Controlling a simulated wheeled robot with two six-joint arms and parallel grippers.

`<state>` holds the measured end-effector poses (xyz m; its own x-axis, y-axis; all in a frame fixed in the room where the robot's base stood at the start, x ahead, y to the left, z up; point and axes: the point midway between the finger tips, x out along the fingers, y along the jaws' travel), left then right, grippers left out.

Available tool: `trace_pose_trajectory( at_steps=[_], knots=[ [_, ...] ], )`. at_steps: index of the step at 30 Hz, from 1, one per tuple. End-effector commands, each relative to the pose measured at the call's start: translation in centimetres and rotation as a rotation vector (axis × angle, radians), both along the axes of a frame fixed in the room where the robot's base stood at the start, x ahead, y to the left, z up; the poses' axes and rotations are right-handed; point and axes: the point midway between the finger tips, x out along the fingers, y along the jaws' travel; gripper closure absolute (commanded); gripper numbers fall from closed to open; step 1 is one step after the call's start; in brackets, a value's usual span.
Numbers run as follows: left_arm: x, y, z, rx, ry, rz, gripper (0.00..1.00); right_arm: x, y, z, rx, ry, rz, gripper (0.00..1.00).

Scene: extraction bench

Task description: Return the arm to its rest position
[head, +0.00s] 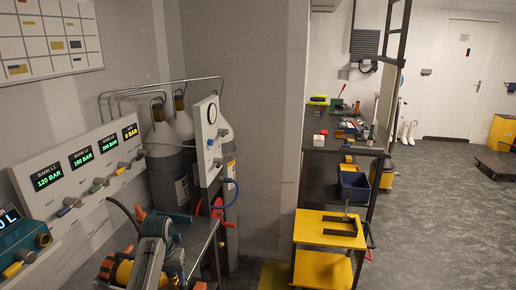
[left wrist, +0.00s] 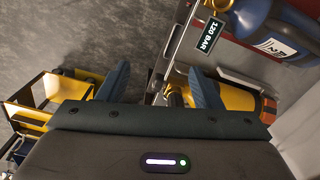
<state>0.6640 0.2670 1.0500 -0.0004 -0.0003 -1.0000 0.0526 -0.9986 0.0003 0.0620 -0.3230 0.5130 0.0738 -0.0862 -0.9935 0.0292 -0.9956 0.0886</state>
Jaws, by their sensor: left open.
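My left gripper (left wrist: 160,82) is open in the left wrist view, with its two blue fingers spread apart. I see nothing held between the fingers. A metal rail and part of a yellow cylinder (left wrist: 238,98) show behind the fingers. In the head view, grey, teal and orange parts crowd the lower left, beside the gauge panel. I cannot separate my gripper's fingertips from the equipment there. My right gripper is in neither view.
The gauge panel (head: 90,165) and gas cylinders (head: 172,165) stand at left. A yellow cart (head: 322,225) stands at centre right. Open floor (head: 440,220) lies to its right.

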Motion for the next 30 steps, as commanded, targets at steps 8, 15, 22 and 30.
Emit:
trace_pose_trajectory(
  at_steps=[8, 15, 22, 30],
  knots=[
    [-2.1, 0.3, -2.0, 0.009, -0.018, -0.002, 0.41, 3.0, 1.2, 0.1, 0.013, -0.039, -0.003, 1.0],
    [-5.3, 0.6, -4.4, 0.022, -0.045, -0.007, 0.41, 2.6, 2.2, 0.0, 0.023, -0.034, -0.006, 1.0],
    [-10.6, 0.9, -7.3, 0.041, -0.085, -0.019, 0.41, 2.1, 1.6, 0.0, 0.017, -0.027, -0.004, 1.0],
    [-21.9, 1.2, -9.6, 0.072, -0.169, -0.053, 0.41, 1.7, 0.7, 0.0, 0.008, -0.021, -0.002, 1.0]
  ],
)
